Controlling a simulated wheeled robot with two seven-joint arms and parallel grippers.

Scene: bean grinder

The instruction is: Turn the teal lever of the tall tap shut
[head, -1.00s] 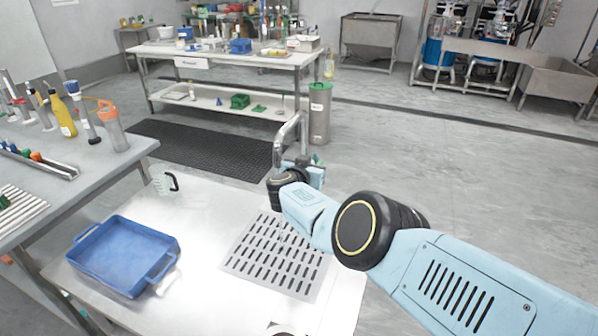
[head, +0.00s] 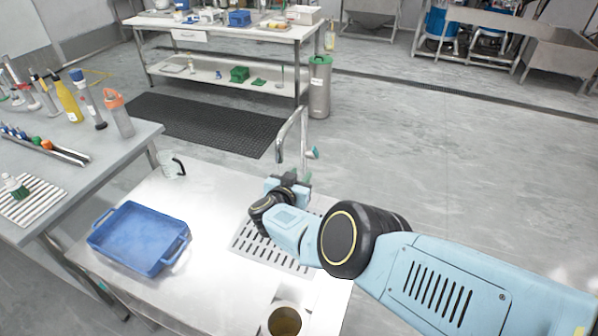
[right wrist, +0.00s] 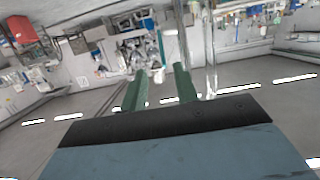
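The tall tap (head: 281,134) is a bent metal pipe behind the far edge of the worktable. Its teal lever (head: 314,152) shows on the right of the pipe in the head view. My right gripper (head: 290,184) is in front of and below the lever, apart from it in the picture. In the right wrist view its two green fingers (right wrist: 160,88) stand apart with nothing between them. A shiny upright pipe (right wrist: 209,50), apparently the tap, is just right of the fingers there. The tap's lower part is hidden behind my gripper. My left gripper is not in view.
A slotted drain plate (head: 262,247) lies under my right arm. A blue tray (head: 140,238) and a clear jug (head: 172,165) are on the left of the worktable (head: 215,200). A round container (head: 284,319) stands at the front. A side table holds bottles.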

